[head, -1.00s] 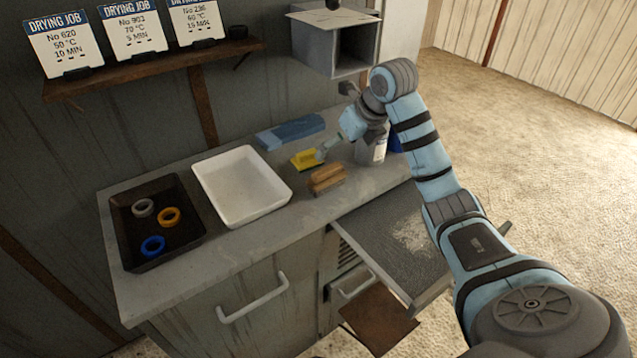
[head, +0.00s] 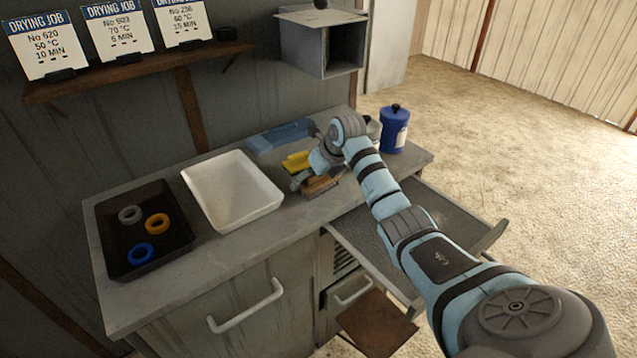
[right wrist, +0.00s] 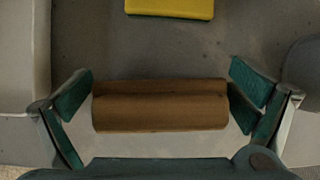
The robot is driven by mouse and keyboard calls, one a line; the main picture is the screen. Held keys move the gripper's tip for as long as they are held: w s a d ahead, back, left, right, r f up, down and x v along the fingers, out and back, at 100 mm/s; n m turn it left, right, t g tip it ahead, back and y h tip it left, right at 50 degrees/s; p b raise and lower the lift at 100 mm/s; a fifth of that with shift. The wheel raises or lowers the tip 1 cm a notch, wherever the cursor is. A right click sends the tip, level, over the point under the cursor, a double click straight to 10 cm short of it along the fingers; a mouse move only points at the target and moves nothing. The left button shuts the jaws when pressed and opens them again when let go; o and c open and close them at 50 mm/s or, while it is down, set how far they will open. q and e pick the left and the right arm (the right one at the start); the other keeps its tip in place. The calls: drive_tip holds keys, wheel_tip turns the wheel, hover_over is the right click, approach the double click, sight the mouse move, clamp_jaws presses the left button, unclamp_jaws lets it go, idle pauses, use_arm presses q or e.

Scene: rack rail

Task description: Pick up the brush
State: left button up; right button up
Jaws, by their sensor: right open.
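The brush (head: 318,187) has a brown wooden back and lies on the grey counter, partly hidden by my right gripper in the head view. In the right wrist view the brush (right wrist: 160,106) lies crosswise between the fingers. My right gripper (head: 302,179) is over the brush. In the right wrist view the right gripper (right wrist: 160,108) is open, with one finger past each end of the brush and narrow gaps left at both ends. My left gripper is not in view.
A yellow block (head: 296,161) lies just behind the brush. A white tray (head: 234,222) stands to the left, with a black tray (head: 112,258) of rings beyond it. A blue item (head: 282,135) lies at the back. A blue canister (head: 395,130) stands at right. An open drawer (head: 372,236) juts out in front.

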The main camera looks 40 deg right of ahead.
drive_tip(key=shift+r, duration=0.1)
drive_tip(key=c, duration=1)
drive_tip(key=shift+o, duration=0.2)
wheel_tip(320, 180, up, 20)
drive_tip(key=p, duration=0.2)
